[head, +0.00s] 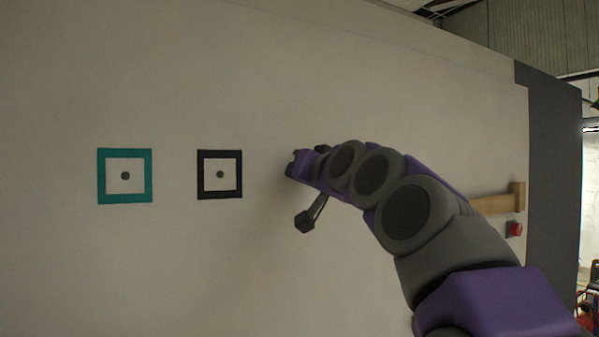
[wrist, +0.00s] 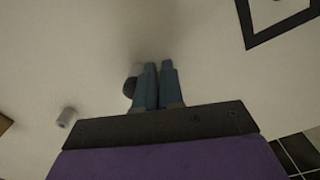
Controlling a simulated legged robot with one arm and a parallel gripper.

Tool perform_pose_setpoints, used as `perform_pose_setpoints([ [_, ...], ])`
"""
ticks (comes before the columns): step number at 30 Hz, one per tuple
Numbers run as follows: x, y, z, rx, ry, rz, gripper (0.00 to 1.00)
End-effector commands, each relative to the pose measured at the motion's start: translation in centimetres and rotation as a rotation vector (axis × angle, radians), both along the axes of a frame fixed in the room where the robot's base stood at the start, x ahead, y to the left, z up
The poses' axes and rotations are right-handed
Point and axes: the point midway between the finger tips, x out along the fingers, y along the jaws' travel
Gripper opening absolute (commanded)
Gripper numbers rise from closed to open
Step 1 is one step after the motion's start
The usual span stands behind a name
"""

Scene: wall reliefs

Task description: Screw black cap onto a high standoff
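My gripper (head: 298,165) is close to the pale wall, right of the black square frame. In the wrist view its two blue-grey fingers (wrist: 157,72) are almost together, with only a thin gap and nothing visible between them. A dark rounded piece, perhaps the black cap (wrist: 129,87), shows just left of the fingers; I cannot tell whether it touches them. A short grey cylinder (wrist: 67,117), perhaps a standoff, stands out from the wall further left. In the head view a dark stem with a thicker end (head: 305,222) shows below my gripper; I cannot tell what it is.
The black square frame (head: 238,175) and a teal square frame (head: 102,177) are on the wall, each around a dark dot. A wooden bar (head: 495,203) and a red button (head: 515,229) are on the wall at right. The wall left of my gripper is mostly clear.

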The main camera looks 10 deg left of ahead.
Motion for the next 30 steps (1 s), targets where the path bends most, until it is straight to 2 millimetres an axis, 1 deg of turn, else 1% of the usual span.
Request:
perform_pose_setpoints([
  [1,0.3,0.0,-0.6,-0.017,-0.006,0.0,0.1],
  [3,0.3,-0.1,-1.0,-0.054,-0.031,-0.001,0.1],
  [10,0.4,-0.2,-1.5,-0.185,-0.119,-0.002,0.1],
  [12,0.4,-0.2,-1.4,-0.221,-0.148,-0.003,0.1],
  [15,0.5,-0.2,-1.9,-0.275,-0.178,-0.004,0.1],
  [18,0.5,-0.2,-1.7,-0.32,-0.214,-0.003,0.1],
  [30,0.5,-0.3,-1.9,-0.428,-0.287,-0.005,0.1],
])
